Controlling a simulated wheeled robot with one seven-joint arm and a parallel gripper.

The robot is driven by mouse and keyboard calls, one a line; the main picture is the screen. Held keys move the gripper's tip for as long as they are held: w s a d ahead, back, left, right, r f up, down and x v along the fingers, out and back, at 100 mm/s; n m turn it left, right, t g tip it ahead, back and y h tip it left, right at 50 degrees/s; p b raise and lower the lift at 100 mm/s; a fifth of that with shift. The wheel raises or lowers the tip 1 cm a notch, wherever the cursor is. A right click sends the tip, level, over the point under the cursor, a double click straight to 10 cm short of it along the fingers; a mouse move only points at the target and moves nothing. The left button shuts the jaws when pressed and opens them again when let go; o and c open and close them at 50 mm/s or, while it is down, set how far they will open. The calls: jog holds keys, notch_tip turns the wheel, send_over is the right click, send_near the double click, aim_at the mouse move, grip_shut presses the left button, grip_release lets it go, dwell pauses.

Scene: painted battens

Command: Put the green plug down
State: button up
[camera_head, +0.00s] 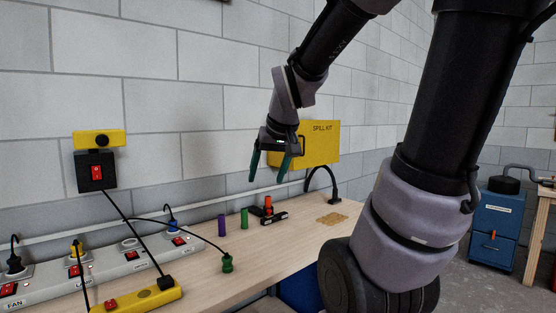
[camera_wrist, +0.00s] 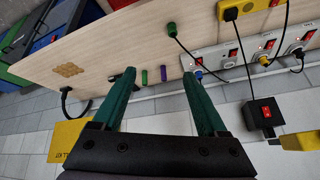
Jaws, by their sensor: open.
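The green plug (camera_head: 227,262) stands on the wooden bench (camera_head: 262,251), with a black cable running from it. It also shows in the wrist view (camera_wrist: 172,30), beyond my fingertips. My gripper (camera_head: 266,179) is open and empty, raised above the back of the bench. It is behind and above the green plug and well apart from it. In the wrist view, nothing lies between its two green fingers (camera_wrist: 158,75).
A grey power strip (camera_head: 130,259) holds several plugs at the left. A yellow switch block (camera_head: 140,298) lies in front of it.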

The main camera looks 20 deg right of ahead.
jog(key=s+r+m+y, duration=0.1)
jog(key=s+r, duration=0.3)
jog(key=s, duration=0.4)
jog(key=shift+a+r+m+t+y, duration=0.3)
jog(key=shift+r+m+y, duration=0.1)
jog(key=shift+m, duration=0.4)
